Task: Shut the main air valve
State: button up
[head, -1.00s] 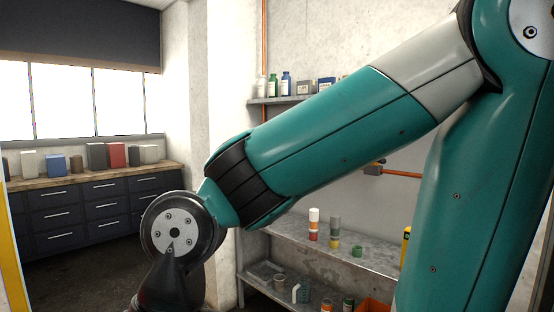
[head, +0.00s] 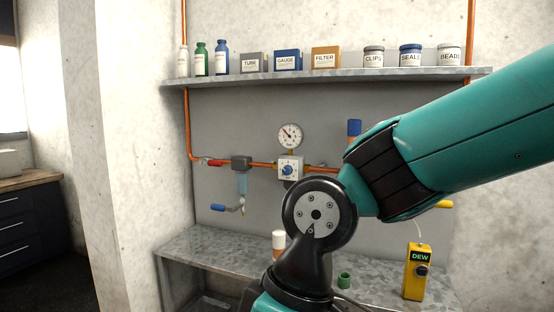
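An orange pipe (head: 262,164) runs across the grey wall panel between two shelves. A valve with a red handle (head: 211,162) sits on its left part, the handle lying roughly along the pipe. No label for a main air valve is readable. A small valve with a blue handle (head: 219,208) is lower, near the filter bowl (head: 242,184). Another reddish fitting (head: 318,168) shows right of the regulator, partly hidden by my arm. My gripper is not in view; only my arm links show, in front of the panel's right side.
The upper shelf (head: 310,76) holds bottles, boxes and labelled jars. A gauge (head: 290,136) stands above a white regulator (head: 290,168). A yellow DEW meter (head: 416,271), a white-topped container (head: 278,241) and a green cup (head: 344,280) are on the lower shelf (head: 205,250). A concrete pillar (head: 130,130) is at left.

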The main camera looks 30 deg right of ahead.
aim_at(210, 163)
jog(key=z, duration=0.3)
jog(key=i, duration=1)
jog(key=z, duration=0.05)
